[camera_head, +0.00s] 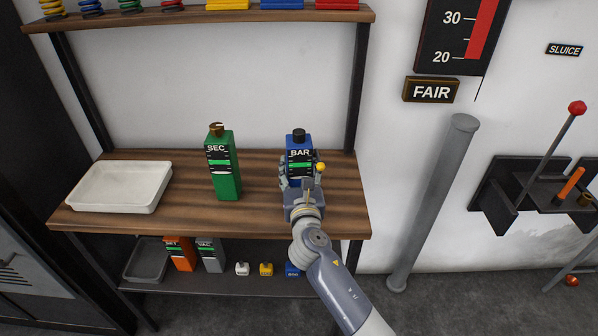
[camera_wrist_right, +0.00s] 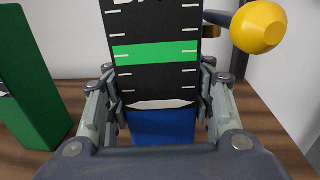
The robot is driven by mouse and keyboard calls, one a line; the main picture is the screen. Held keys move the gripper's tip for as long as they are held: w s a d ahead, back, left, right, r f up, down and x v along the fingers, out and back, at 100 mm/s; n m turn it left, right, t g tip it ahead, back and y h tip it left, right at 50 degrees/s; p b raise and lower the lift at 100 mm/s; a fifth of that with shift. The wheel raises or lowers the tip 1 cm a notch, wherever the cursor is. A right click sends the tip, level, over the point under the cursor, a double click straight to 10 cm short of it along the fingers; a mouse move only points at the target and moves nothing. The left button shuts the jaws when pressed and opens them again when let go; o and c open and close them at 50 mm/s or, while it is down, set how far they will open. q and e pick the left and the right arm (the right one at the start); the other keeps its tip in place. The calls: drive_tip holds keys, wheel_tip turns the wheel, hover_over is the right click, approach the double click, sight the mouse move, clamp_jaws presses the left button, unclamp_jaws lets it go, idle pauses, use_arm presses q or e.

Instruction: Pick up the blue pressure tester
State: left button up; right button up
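The blue pressure tester (camera_head: 300,150), marked BAR, stands upright on the wooden bench. It has a black scale face with a green band, a dark cap and a yellow ball knob on its right side. My right gripper (camera_head: 299,184) is low in front of it, with one finger on each side of its body. The right wrist view shows the tester (camera_wrist_right: 160,125) between the fingers (camera_wrist_right: 160,105). I cannot tell whether the finger pads press on it. My left gripper is not in view.
A green SEC tester (camera_head: 224,170) stands left of the blue one on the bench (camera_head: 260,205). A white tray (camera_head: 119,188) lies at the left. Orange (camera_head: 181,254) and grey (camera_head: 211,255) testers are on the lower shelf. An upper shelf (camera_head: 200,18) hangs above.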

sight(299, 155)
clamp_jaws()
drive_tip(key=shift+r+p, duration=0.35)
drive_tip(key=shift+r, duration=0.65)
wheel_tip(299, 155, up, 2)
drive_tip(key=shift+r+p, duration=0.15)
drive_tip(key=shift+p, duration=0.25)
drive_tip(key=s+r, duration=0.1)
drive_tip(key=s, duration=1.5)
drive_tip(key=shift+d, duration=0.15)
